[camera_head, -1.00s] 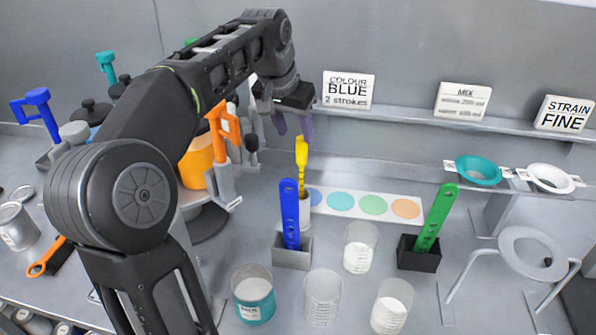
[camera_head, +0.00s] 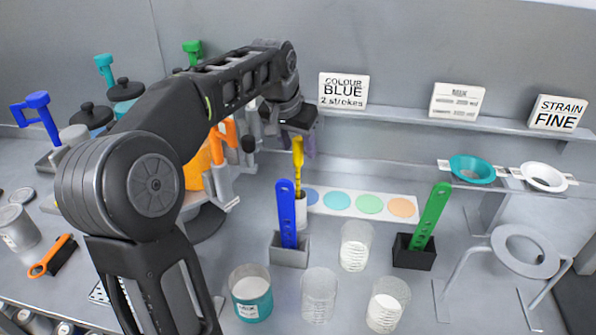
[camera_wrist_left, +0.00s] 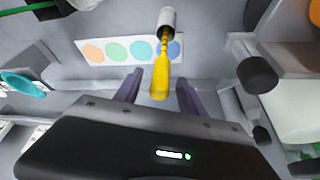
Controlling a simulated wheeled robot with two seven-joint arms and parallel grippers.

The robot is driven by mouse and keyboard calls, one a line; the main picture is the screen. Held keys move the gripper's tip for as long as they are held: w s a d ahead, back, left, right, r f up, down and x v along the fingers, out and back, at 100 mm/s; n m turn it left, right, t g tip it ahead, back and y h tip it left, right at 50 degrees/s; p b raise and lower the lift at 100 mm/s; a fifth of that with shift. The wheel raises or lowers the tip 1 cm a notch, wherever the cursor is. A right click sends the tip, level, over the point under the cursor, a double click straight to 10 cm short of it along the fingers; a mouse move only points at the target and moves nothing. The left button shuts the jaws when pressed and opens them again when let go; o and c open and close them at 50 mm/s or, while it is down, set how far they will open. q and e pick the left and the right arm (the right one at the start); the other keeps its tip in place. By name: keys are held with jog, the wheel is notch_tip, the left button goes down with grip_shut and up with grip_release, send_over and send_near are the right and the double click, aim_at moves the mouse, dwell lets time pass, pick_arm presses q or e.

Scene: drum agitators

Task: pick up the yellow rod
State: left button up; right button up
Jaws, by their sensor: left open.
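The yellow rod (camera_head: 298,165) stands upright in a small pale cup (camera_head: 301,213), behind the blue paddle. In the left wrist view the yellow rod (camera_wrist_left: 160,80) points toward me, its far end in the grey cup (camera_wrist_left: 167,18). My left gripper (camera_head: 296,145) is open above the cup. In the left wrist view its two purple fingers (camera_wrist_left: 159,92) stand on either side of the rod's near end, with visible gaps. My right gripper is not in view.
A blue paddle (camera_head: 287,215) in a grey holder stands just in front of the rod. A strip of coloured dots (camera_head: 370,204) lies behind. A green paddle (camera_head: 430,216) and several cups stand to the right and front. An orange clamp-handled pot (camera_head: 197,168) is at the left.

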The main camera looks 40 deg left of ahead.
pick_arm(q)
jog(key=shift+x, duration=1.4)
grip_shut()
dwell(0.7)
